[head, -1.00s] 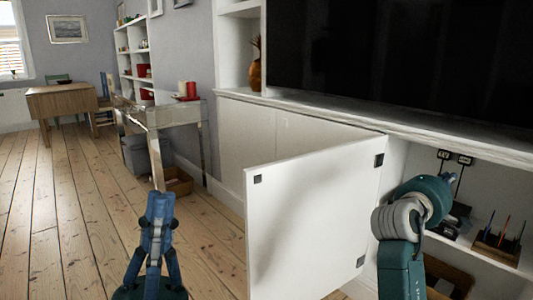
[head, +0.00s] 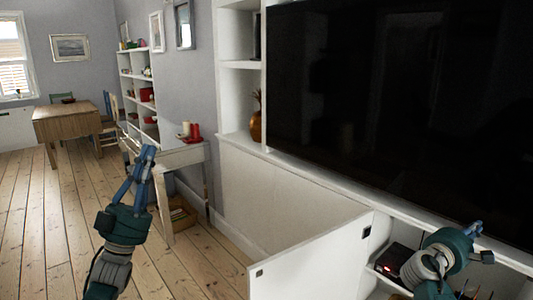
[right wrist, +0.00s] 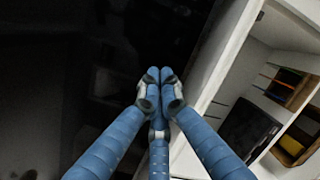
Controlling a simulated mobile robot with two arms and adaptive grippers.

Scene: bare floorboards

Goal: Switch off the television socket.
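The television (head: 400,110) is a large black screen filling the right of the head view, and its dark surface also fills the left of the right wrist view (right wrist: 60,70). No socket shows now; the compartment's back wall is out of sight. The white cabinet door (head: 315,265) below the television stands open. My right gripper (head: 476,230) is in front of the cabinet's top edge, below the screen. In the right wrist view its fingertips (right wrist: 160,75) are together and empty. My left gripper (head: 146,153) points up over the floor at left, its fingers drawn together, empty.
A black box with a red light (head: 394,261) sits in the open compartment. The right wrist view shows a wooden box (right wrist: 298,130) inside. A side table (head: 183,157) with red items stands behind the door. Floorboards at left are clear.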

